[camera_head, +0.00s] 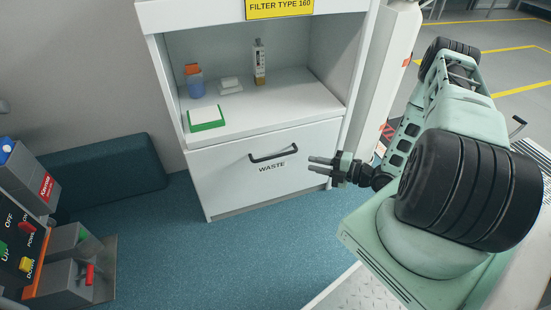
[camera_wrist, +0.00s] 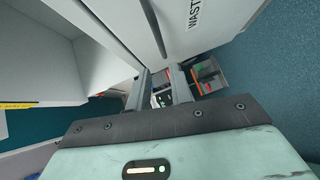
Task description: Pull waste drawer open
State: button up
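The waste drawer (camera_head: 235,181) is a white front marked WASTE, low in the white cabinet, and looks closed. Its dark bar handle (camera_head: 273,154) is near the top of the front.
A control panel (camera_head: 18,235) stands at the left. The blue floor (camera_head: 160,240) before the drawer is clear.

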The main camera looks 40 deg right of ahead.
aim_at(279, 156)
jog(key=b+x, duration=0.3)
jog(key=x, duration=1.1)
jog(key=shift+w+a+f, duration=0.1)
jog(key=shift+w+a, duration=0.1)
jog(key=shift+w, duration=0.05)
grip_shut()
